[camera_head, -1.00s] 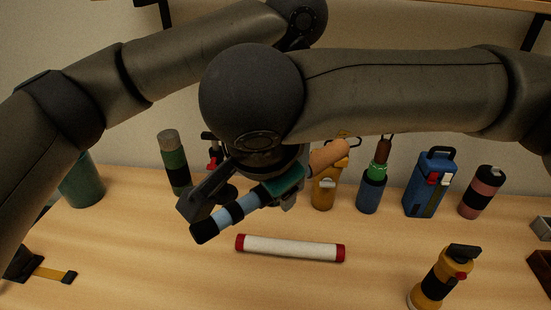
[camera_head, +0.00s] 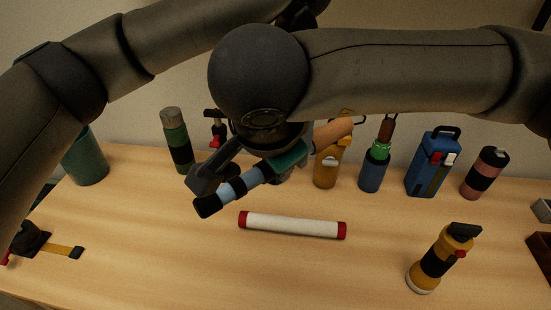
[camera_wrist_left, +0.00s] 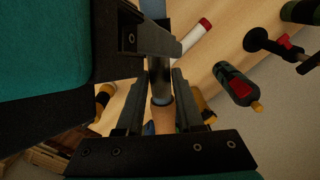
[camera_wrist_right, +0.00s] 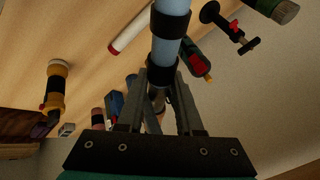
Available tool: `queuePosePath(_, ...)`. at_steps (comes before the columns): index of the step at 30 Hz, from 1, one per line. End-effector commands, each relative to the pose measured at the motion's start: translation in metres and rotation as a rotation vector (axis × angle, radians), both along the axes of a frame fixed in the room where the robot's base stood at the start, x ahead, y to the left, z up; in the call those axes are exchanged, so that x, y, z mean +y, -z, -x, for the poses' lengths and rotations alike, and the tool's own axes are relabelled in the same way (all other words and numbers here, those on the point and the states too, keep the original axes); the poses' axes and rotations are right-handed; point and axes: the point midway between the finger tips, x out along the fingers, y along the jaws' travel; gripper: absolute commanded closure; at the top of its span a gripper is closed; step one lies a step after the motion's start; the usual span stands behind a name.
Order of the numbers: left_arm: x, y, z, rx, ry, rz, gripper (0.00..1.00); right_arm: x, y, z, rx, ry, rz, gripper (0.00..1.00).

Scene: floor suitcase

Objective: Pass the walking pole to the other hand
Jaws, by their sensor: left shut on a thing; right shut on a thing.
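The walking pole (camera_head: 236,190) has a light blue and black shaft and a tan cork-coloured grip (camera_head: 333,133). It is held tilted above the table, grip end higher at the right. My right gripper (camera_wrist_right: 160,90) is shut on the shaft, with a blue and black length projecting beyond it in the right wrist view. My left gripper (camera_wrist_left: 160,88) is also shut on the pole, close to the grip, in the left wrist view. The right gripper's dark and teal body is very close beside it there. In the head view my right arm hides most of the left gripper.
A white tube with red ends (camera_head: 292,225) lies on the table below the pole. Behind stand a green bottle (camera_head: 176,140), yellow (camera_head: 326,172) and blue bottles (camera_head: 372,172), a blue box (camera_head: 432,165) and a pink bottle (camera_head: 484,172). A yellow flashlight (camera_head: 440,260) stands front right.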

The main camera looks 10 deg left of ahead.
Motion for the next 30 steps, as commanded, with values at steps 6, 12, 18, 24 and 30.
queuePosePath(6,0.0002,-0.0004,-0.0003,-0.001,0.000,0.000,1.00,0.0000,0.0000,0.0003,0.001,-0.001,0.002,1.00)
queuePosePath(12,0.0004,-0.0003,-0.0003,-0.002,0.000,-0.001,0.61,0.0001,-0.0005,0.0002,-0.001,-0.002,0.000,1.00)
queuePosePath(18,0.0004,-0.0002,-0.0003,-0.001,0.000,-0.001,0.38,0.0001,-0.0005,0.0001,-0.001,-0.002,0.001,1.00)
queuePosePath(24,0.0003,-0.0001,-0.0003,-0.001,0.000,-0.001,0.29,0.0002,-0.0005,0.0000,-0.001,-0.001,0.001,1.00)
queuePosePath(30,0.0001,-0.0034,-0.0004,-0.001,0.000,0.000,0.29,0.0001,-0.0005,0.0000,-0.001,-0.001,0.001,1.00)
